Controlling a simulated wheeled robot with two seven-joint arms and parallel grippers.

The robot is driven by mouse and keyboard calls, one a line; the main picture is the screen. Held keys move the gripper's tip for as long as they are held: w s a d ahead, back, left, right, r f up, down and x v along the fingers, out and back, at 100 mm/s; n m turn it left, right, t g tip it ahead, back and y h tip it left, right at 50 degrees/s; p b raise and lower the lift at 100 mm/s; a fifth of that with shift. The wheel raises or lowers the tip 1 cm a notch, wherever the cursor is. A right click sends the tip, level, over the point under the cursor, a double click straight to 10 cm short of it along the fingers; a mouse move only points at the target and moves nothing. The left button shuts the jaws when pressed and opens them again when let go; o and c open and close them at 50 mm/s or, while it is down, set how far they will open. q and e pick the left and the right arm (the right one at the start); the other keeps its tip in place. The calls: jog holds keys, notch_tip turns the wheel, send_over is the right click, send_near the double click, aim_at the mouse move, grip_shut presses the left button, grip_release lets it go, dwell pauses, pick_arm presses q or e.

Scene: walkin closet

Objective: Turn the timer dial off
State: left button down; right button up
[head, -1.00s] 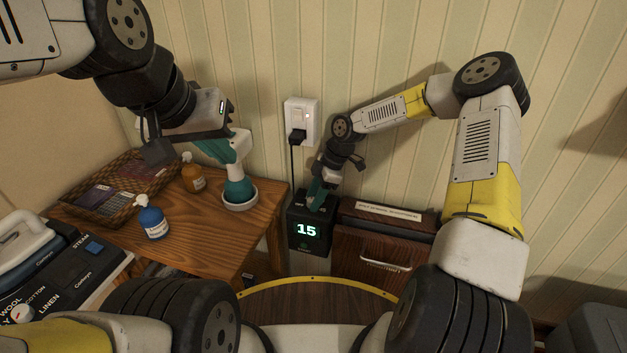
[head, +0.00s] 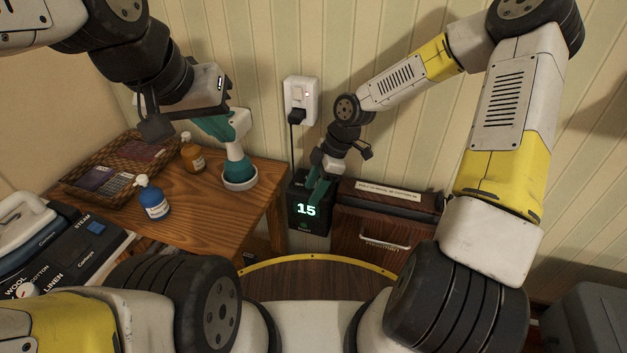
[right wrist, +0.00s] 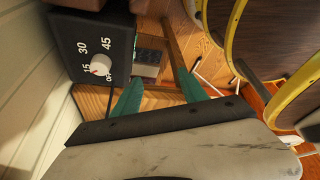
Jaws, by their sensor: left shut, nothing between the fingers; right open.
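The timer (head: 298,218) is a black box below the wall outlet. In the head view its lit display reads 15. In the right wrist view the timer's panel (right wrist: 83,30) shows a white dial (right wrist: 100,65) with marks 15, 30, 45 and a partly covered OFF. My right gripper (head: 318,190) is open and empty, in front of the timer's upper part. In the right wrist view the fingers (right wrist: 160,82) are to the right of and below the dial, apart from it. My left gripper (head: 222,127) is shut and empty above the wooden table, far from the timer.
The outlet (head: 299,95) has a black plug and cord above the timer. A dark wooden box with a handle (head: 385,240) stands right of it. The wooden table (head: 215,215) holds bottles, a wicker tray and a teal-and-white object on a round base (head: 240,175).

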jog(key=s, duration=0.6)
jog(key=shift+r, duration=0.25)
jog(key=w+a+r+n+t+h, duration=0.1)
jog(key=w+n+t+h, duration=0.1)
jog(key=w+n+h, duration=0.35)
jog(key=w+a+r+n+t+h, duration=0.1)
jog(key=w+a+n+t+h, duration=0.1)
jog(key=w, duration=0.6)
jog(key=x, duration=0.7)
jog(key=shift+d+f, duration=0.1)
jog(key=shift+f, duration=0.2)
grip_shut()
